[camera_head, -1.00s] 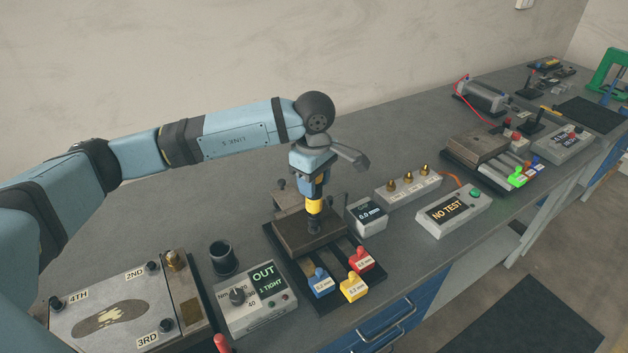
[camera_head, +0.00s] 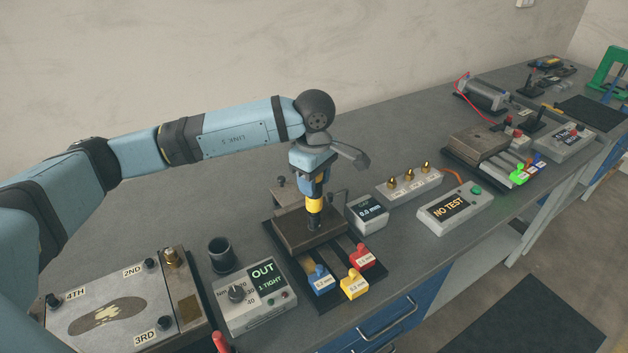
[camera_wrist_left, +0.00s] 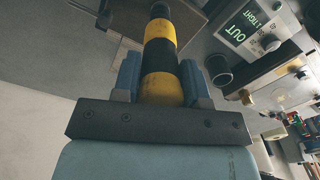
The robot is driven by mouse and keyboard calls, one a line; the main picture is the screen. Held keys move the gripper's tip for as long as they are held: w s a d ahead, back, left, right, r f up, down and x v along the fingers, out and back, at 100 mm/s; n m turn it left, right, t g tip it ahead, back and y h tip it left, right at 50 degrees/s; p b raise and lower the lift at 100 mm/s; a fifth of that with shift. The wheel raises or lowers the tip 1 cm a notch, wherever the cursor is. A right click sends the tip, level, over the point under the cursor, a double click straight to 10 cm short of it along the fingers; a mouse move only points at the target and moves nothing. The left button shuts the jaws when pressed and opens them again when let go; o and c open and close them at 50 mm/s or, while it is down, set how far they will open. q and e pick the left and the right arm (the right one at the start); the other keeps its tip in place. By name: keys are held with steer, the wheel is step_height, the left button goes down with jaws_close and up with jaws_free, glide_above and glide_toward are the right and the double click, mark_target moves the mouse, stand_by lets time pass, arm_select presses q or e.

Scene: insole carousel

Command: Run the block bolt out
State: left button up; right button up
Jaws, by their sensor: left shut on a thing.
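My left gripper (camera_head: 315,187) is shut on a yellow-and-black driver (camera_head: 315,205), which stands upright below it. In the left wrist view the driver (camera_wrist_left: 162,55) sits between the two blue fingers. The driver's dark lower end meets the top of the brown block (camera_head: 293,236); the bolt itself is hidden under it. A controller box (camera_head: 254,298) in front reads OUT and 1 TIGHT. My right gripper is not in view.
Blue, yellow (camera_head: 354,284) and red tabs stick out in front of the block. A small display box (camera_head: 368,213) stands close to its right. A black cup (camera_head: 222,254) and an insole plate (camera_head: 105,312) are at left. A NO TEST box (camera_head: 455,208) is farther right.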

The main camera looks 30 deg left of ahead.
arm_select(q)
steer(key=shift+b, duration=0.3)
stand_by(1.1)
steer(key=shift+s+f+b, duration=0.1)
steer(key=shift+f+b, duration=0.55)
steer(key=shift+f, duration=0.05)
stand_by(1.0)
steer(key=shift+r, duration=0.25)
stand_by(0.8)
steer(key=shift+r, duration=0.1)
steer(key=shift+r+p, duration=1.2)
steer(key=shift+r, duration=1.55)
